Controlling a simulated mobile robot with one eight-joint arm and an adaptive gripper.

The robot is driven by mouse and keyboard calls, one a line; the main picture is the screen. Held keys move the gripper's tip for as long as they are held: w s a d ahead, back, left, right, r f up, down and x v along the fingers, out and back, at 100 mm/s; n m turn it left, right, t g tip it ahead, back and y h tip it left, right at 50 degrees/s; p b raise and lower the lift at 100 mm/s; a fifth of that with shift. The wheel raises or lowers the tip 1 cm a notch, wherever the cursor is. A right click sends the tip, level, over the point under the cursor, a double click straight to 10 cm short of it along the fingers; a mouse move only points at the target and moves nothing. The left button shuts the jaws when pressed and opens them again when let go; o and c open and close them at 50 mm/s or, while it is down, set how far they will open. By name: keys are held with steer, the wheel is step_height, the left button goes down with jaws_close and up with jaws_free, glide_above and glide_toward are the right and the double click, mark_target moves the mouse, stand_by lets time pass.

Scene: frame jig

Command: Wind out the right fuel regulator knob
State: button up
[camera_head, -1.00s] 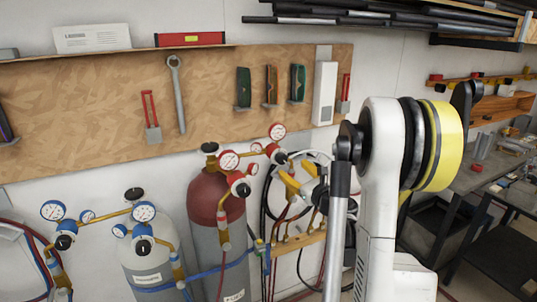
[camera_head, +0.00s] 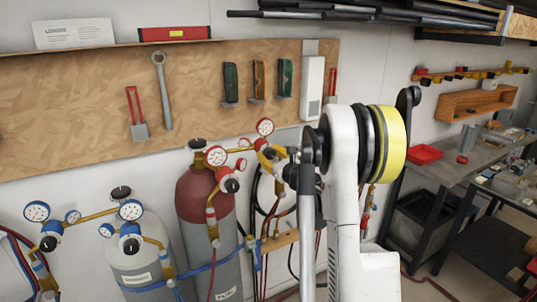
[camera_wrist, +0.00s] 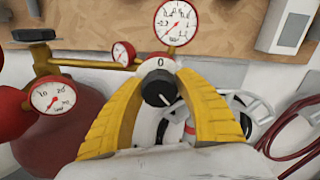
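The right fuel regulator has a black knob (camera_wrist: 158,90) with a white pointer line, under a small plate marked 0. Its white-faced gauge (camera_wrist: 175,22) with a red rim stands above, and a smaller gauge (camera_wrist: 123,53) sits to its left. My gripper (camera_wrist: 160,74) is open, with one yellow finger on each side of the knob. Narrow gaps seem to show beside the knob; I cannot tell whether either finger touches. In the head view my gripper (camera_head: 271,158) is at this regulator, just below its gauge (camera_head: 265,127), and mostly hides the knob.
The left fuel regulator's gauge (camera_head: 216,156) and knob (camera_head: 231,186) are close by, at the red cylinder (camera_head: 190,196). Blue gauges (camera_head: 131,210) and a grey cylinder (camera_head: 146,258) stand farther left. Red hoses (camera_wrist: 291,135) hang at the right. Tools hang on the wooden board (camera_head: 70,103) above.

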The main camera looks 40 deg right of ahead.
steer(key=c, duration=0.6)
steer(key=shift+n, duration=0.4)
steer(key=n+b, duration=0.2)
steer(key=n, duration=0.3)
steer(key=shift+n, duration=0.3)
steer(key=n+b, duration=0.1)
steer(key=n, duration=0.5)
steer(key=n+b, duration=0.1)
steer(key=n, duration=0.5)
steer(key=shift+r+n, duration=0.1)
steer(key=shift+n, duration=0.2)
steer(key=n+b, duration=0.1)
steer(key=n, duration=0.5)
steer(key=shift+n, duration=0.3)
steer(key=o, duration=1.2)
steer(key=shift+r, duration=0.1)
